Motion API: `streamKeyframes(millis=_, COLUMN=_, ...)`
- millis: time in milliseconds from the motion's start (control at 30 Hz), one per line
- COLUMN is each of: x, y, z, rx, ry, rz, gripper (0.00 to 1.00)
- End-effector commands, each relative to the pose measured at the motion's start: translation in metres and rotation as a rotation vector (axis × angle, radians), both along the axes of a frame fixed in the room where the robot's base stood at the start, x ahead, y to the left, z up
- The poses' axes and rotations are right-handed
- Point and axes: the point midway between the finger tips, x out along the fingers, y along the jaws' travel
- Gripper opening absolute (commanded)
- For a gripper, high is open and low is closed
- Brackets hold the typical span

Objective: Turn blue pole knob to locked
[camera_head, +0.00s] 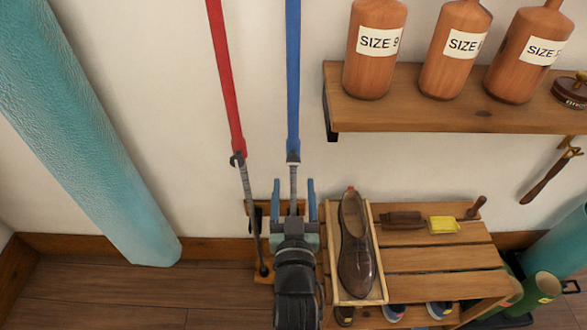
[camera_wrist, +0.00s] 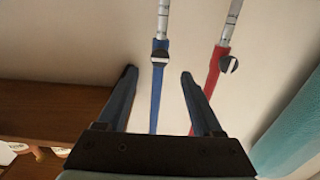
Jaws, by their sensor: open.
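The blue pole (camera_head: 293,80) runs down the wall in the head view, with a grey metal lower section. Its small dark knob (camera_wrist: 160,57) has a pale bar lying crosswise to the pole in the wrist view; it also shows small in the head view (camera_head: 293,159). My gripper (camera_head: 294,183) is open and empty, its blue fingers either side of the pole's line and below the knob in the head view. In the wrist view, the knob lies just beyond and between the fingertips (camera_wrist: 158,72). I cannot tell the depth gap, or read any lock marking.
A red pole (camera_head: 226,80) with its own dark knob (camera_wrist: 229,65) stands close left in the head view. A slatted rack (camera_head: 420,262) with a brown shoe (camera_head: 355,250) is right of my gripper. A wall shelf (camera_head: 450,100) holds brown bottles. A teal roll (camera_head: 85,140) leans at left.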

Motion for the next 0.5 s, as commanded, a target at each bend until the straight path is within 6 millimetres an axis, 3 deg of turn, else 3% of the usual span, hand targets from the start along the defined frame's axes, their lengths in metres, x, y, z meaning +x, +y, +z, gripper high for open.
streamKeyframes(millis=200, x=0.036, y=0.000, z=0.000, rx=0.000, ry=-0.001, rz=0.000, gripper=0.67)
streamKeyframes(millis=500, x=0.058, y=0.000, z=0.000, rx=0.000, ry=0.000, rz=0.000, gripper=0.67)
